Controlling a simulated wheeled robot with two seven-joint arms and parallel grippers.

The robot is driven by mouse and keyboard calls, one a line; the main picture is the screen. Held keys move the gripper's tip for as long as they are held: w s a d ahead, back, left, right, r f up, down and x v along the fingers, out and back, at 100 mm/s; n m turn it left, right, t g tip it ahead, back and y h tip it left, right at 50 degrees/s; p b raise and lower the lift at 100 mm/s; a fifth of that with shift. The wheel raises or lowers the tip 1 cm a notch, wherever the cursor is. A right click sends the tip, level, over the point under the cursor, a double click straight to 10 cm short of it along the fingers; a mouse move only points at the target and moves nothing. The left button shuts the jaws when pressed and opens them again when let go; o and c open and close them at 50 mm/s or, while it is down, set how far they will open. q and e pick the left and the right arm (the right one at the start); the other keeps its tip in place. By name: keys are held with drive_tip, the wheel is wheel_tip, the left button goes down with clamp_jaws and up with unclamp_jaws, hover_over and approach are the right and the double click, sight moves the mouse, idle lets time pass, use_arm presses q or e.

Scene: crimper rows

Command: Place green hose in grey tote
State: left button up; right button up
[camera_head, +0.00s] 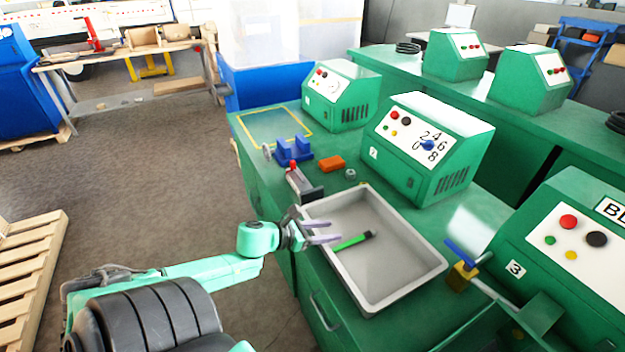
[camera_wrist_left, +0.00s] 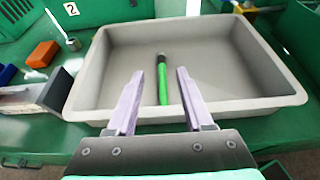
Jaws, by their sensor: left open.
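The green hose (camera_head: 351,242) with a dark end lies inside the grey tote (camera_head: 420,278), on its floor toward the near left side. It also shows in the left wrist view (camera_wrist_left: 162,84), lying lengthwise. My left gripper (camera_head: 325,232) is open and empty at the left rim of the tote. In the left wrist view its two pale fingers (camera_wrist_left: 157,100) stand apart, one on each side of the hose in the picture, without gripping it. My right gripper is not in view.
An orange block (camera_head: 332,164), a blue fixture (camera_head: 293,151) and a grey metal device (camera_head: 303,186) stand on the green bench left of the tote. A green machine (camera_head: 428,150) stands behind it, and a blue-handled yellow piece (camera_head: 462,274) to its right.

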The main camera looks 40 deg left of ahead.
use_arm(q)
drive_tip(key=v, duration=0.6)
drive_tip(key=s+a+f+n+y, duration=0.3)
drive_tip(key=a+f+n+y, duration=0.1)
drive_tip(key=a+f+n, duration=0.4)
drive_tip(key=s+a+f+n+g+y, duration=0.1)
drive_tip(key=s+f+n+g, duration=0.1)
drive_tip(key=s+f+n, duration=0.45)
drive_tip(key=s+f+n+g+y, duration=0.1)
drive_tip(key=s+f+n+g, duration=0.15)
drive_tip(key=f+n, duration=0.65)
drive_tip(key=s+d+f+n+g+h, duration=0.1)
drive_tip(key=s+d+f+n+g, duration=0.6)
drive_tip(key=s+d+f+n, duration=0.7)
drive_tip(key=s+d+f, duration=0.3)
drive_tip(key=d+f, duration=0.2)
drive_tip(key=f, duration=0.1)
drive_tip(key=shift+s+h, duration=0.3)
drive_tip(key=shift+s, duration=0.05)
